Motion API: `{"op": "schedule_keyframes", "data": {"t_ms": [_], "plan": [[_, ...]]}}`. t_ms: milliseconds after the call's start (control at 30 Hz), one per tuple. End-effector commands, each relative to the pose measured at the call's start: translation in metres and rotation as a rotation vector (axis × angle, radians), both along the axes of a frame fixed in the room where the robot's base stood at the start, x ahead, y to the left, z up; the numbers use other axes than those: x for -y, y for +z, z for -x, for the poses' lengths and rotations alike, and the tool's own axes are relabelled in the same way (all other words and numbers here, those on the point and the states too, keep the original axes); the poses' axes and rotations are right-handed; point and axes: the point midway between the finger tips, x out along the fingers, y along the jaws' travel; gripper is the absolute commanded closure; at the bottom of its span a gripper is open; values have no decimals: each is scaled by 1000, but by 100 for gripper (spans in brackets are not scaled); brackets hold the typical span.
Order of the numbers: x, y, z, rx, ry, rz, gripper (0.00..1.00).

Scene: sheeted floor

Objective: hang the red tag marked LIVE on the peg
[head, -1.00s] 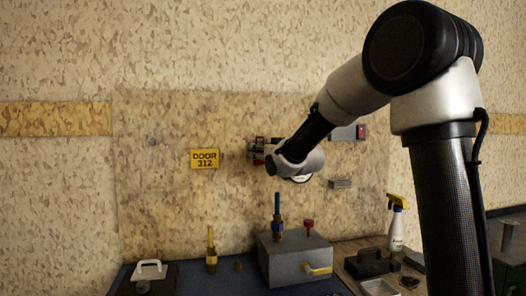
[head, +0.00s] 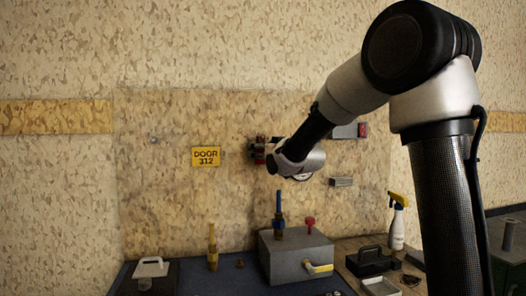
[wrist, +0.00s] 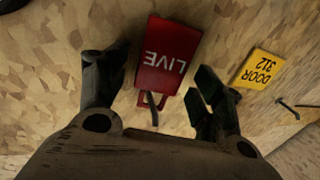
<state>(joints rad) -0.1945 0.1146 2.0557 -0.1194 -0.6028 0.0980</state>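The red tag marked LIVE (wrist: 166,58) is upside down in the wrist view, slightly tilted, against the patterned wall board. A dark peg (wrist: 153,110) shows at the slotted end of the tag and appears to pass through the slot. My gripper (wrist: 160,82) is open, with one finger on each side of the tag; narrow gaps show between fingers and tag. In the head view my gripper (head: 268,158) is at the wall board, with only small red parts showing beside it. My wrist hides most of the tag there.
A yellow DOOR 312 sign (head: 206,156) is on the board left of my gripper. Another small fitting (head: 153,140) is farther left. A grey box (head: 296,256) with a blue-topped fitting (head: 279,215) stands below. A spray bottle (head: 397,222) stands at right.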

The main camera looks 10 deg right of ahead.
Motion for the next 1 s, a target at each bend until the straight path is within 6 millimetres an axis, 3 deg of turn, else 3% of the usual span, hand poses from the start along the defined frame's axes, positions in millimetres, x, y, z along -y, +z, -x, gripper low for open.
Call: {"op": "schedule_keyframes", "data": {"t_ms": [367,800,1000], "plan": [[3,1,9,0,0,0,32],[26,1,95,1,-1,1,32],[31,-4,114,-13,-2,10,32]]}}
